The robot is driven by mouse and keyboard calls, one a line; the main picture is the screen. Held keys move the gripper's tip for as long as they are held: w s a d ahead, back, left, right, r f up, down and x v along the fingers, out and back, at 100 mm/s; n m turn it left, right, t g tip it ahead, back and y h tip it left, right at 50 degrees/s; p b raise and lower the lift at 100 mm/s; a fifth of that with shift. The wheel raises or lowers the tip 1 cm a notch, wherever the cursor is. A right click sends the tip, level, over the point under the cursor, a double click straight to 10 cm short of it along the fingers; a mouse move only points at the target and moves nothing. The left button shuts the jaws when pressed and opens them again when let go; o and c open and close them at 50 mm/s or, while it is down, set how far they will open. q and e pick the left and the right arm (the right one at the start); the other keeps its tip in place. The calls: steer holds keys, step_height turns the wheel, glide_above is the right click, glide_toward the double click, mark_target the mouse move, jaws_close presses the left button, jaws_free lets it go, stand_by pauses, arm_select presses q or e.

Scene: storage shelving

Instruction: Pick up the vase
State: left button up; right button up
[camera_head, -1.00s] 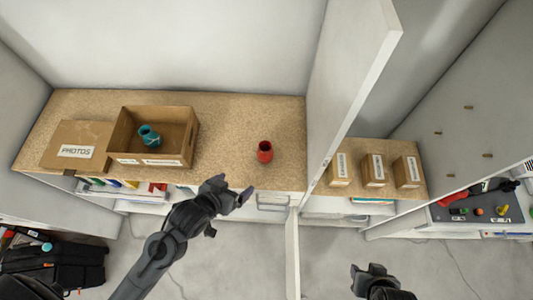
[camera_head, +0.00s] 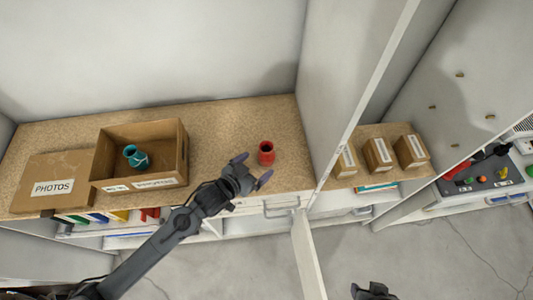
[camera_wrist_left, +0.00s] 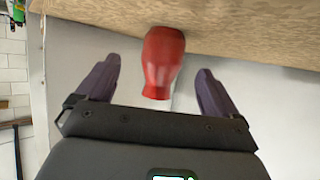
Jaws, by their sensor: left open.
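A red vase (camera_head: 266,153) stands upright on the wood-grain shelf top, right of the cardboard box. In the left wrist view the red vase (camera_wrist_left: 162,62) shows ahead, in line with the space between the fingers. My left gripper (camera_head: 252,170) is open and empty, just in front of the vase and to its left. Its two dark fingers (camera_wrist_left: 158,88) are spread apart in the left wrist view.
The open cardboard box (camera_head: 171,182) and a flat box marked PHOTOS (camera_head: 50,188) are on the left of the shelf top (camera_head: 226,121). A white upright panel (camera_head: 350,90) stands right of the red vase. Small boxes (camera_head: 378,154) stand beyond it. The shelf behind the vase is clear.

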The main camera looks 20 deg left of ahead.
mark_target(261, 159)
arm_select(q)
steer(key=shift+w+r+p+x, duration=0.15)
steer(key=shift+p+x, duration=0.25)
steer(key=shift+x, duration=0.75)
steer(key=shift+w+r+p+x, duration=0.1)
steer(key=shift+r+p+x, duration=0.2)
steer(key=shift+x, duration=0.9)
steer(key=shift+w+f, duration=0.25)
steer(key=shift+f, duration=0.1)
steer(key=shift+a, duration=0.1)
steer(key=shift+c, duration=0.3)
steer(key=c, duration=1.2)
steer(key=shift+r, duration=0.1)
